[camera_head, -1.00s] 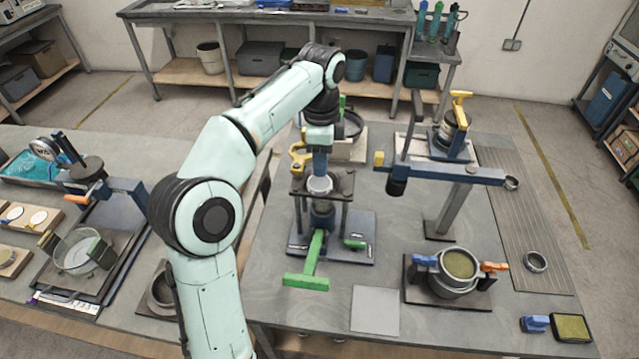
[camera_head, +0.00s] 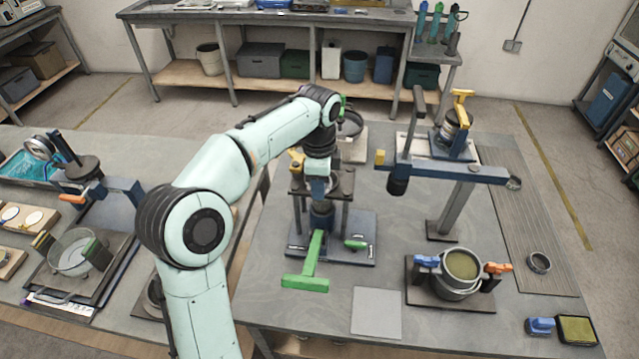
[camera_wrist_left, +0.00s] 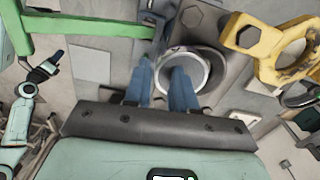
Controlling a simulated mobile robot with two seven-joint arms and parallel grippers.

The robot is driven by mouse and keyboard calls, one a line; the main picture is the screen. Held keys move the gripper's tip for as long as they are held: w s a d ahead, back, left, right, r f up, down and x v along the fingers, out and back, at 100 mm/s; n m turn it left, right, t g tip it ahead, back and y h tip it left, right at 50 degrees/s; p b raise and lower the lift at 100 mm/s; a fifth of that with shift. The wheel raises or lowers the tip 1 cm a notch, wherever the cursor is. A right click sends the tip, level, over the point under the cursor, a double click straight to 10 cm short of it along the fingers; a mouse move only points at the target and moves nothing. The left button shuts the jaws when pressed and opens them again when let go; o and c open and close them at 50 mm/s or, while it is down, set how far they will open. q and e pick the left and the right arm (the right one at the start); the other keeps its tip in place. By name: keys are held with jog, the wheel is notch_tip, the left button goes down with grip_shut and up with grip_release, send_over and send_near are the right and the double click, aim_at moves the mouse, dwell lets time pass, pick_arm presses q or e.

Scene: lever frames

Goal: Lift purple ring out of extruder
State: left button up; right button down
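The extruder is a dark frame with posts, a top plate (camera_head: 339,185), a blue base plate (camera_head: 362,250) and a green lever (camera_head: 305,277). A pale grey ring (camera_wrist_left: 207,67) sits in its round opening; I see no clear purple on it. The ring is mostly hidden behind my gripper in the head view. My left gripper (camera_head: 317,190) points down at the opening. In the wrist view its two blue fingers (camera_wrist_left: 163,72) are apart, one over the opening and one outside the ring's edge. My right gripper (camera_wrist_left: 47,65) is small at the left there.
A yellow clamp part (camera_wrist_left: 262,50) stands close beside the opening. A blue-armed lever stand (camera_head: 448,173) is to the right. A pot with olive contents (camera_head: 461,265) stands at front right. A grey square plate (camera_head: 377,312) lies at the front.

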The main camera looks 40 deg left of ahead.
pick_arm(q)
grip_shut()
jog(key=shift+r, duration=0.1)
